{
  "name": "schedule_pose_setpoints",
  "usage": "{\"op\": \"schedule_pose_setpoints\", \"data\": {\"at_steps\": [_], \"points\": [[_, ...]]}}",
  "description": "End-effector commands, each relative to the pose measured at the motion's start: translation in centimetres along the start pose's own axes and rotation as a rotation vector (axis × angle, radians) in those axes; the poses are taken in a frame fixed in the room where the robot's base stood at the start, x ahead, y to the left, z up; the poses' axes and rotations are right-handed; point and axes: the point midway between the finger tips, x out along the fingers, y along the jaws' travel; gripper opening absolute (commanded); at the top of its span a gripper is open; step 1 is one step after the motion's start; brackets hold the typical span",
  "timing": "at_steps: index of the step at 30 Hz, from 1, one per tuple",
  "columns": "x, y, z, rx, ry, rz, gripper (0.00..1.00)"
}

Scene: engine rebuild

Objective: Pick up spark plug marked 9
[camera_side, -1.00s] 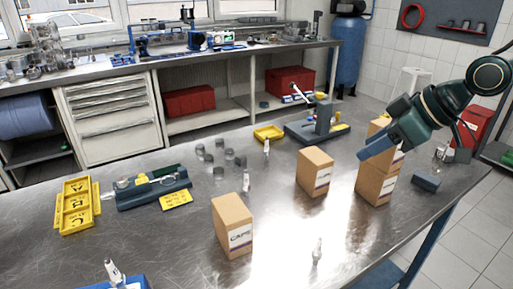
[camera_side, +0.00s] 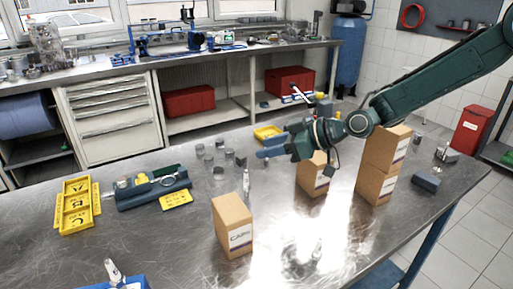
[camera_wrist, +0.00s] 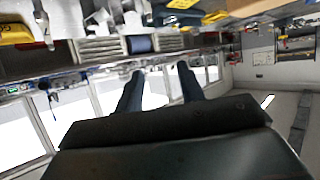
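Several white spark plugs stand upright, with no number legible. One spark plug (camera_side: 246,181) is on the table behind a front carton, another spark plug (camera_side: 317,250) is near the front, and a third spark plug (camera_side: 113,270) is at a blue block. My gripper (camera_side: 264,147) is above the rear middle of the table, its fingers pointing left in the side view. The fingers are apart with nothing between them; they also show in the wrist view (camera_wrist: 161,78). My gripper covers the spot where one more plug stood earlier.
Cartons stand at the front (camera_side: 232,228), in the middle (camera_side: 314,178) below my wrist, and stacked on the right (camera_side: 377,185). A yellow tray (camera_side: 267,133) lies behind my gripper. Small metal cylinders (camera_side: 219,174) sit left of it.

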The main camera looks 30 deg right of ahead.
Motion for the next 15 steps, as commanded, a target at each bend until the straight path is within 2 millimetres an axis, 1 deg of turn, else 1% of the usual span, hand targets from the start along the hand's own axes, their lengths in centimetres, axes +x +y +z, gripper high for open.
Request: {"op": "schedule_pose_setpoints", "data": {"at_steps": [1, 3, 6, 15], "points": [[0.7, 0.1, 0.3, 0.003, 0.012, -0.004, 0.38], [1.3, 0.3, 0.5, 0.003, 0.029, -0.005, 0.38], [1.8, 0.5, 0.6, 0.004, 0.044, -0.005, 0.38], [2.0, 0.5, 0.8, 0.004, 0.048, -0.005, 0.38]]}}
